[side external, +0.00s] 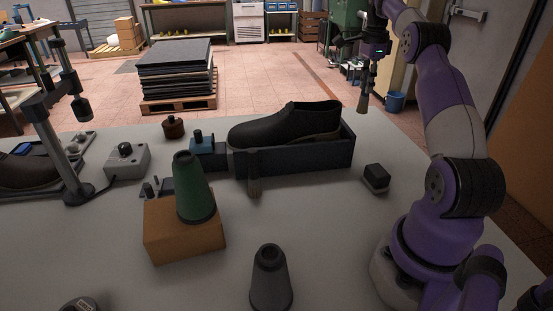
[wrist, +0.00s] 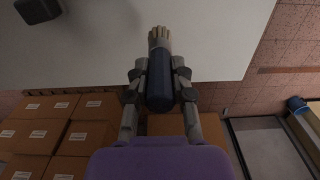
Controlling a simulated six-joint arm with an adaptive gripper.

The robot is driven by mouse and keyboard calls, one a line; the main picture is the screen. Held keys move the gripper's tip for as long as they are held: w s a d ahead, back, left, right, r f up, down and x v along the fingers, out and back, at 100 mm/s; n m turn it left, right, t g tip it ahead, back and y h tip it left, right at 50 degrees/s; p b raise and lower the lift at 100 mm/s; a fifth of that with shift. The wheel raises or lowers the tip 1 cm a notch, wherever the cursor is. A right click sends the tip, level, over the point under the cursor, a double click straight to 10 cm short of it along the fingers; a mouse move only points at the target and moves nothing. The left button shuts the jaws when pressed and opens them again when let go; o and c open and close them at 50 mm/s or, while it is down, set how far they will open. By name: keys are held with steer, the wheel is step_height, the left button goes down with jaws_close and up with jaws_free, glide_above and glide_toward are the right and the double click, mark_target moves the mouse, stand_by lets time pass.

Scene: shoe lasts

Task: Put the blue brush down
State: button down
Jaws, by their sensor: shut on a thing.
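The blue brush (wrist: 160,88) is between the two fingers of my gripper (wrist: 160,70) in the wrist view. Its handle is dark blue and its pale bristles (wrist: 159,37) point to the top of that picture. My gripper is shut on the handle. In the side view my gripper (side external: 370,72) is at the upper right, pointing down, with the brush (side external: 363,101) hanging below it. The brush looks small and dark there, above and clear of the pale table (side external: 330,225), near its far right edge.
A black shoe (side external: 285,125) sits in a dark long tray (side external: 295,160). A small black block (side external: 376,178) lies right of it. A green cone (side external: 193,187) stands on a brown box (side external: 183,235); a grey cone (side external: 270,280) stands in front. The table's right part is mostly bare.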

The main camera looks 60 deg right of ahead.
mark_target(362, 111)
step_height(362, 111, down, 9)
steer(key=shift+r, duration=0.15)
stand_by(0.4)
steer(key=c, duration=0.7)
jaws_free()
steer(key=shift+c, duration=0.2)
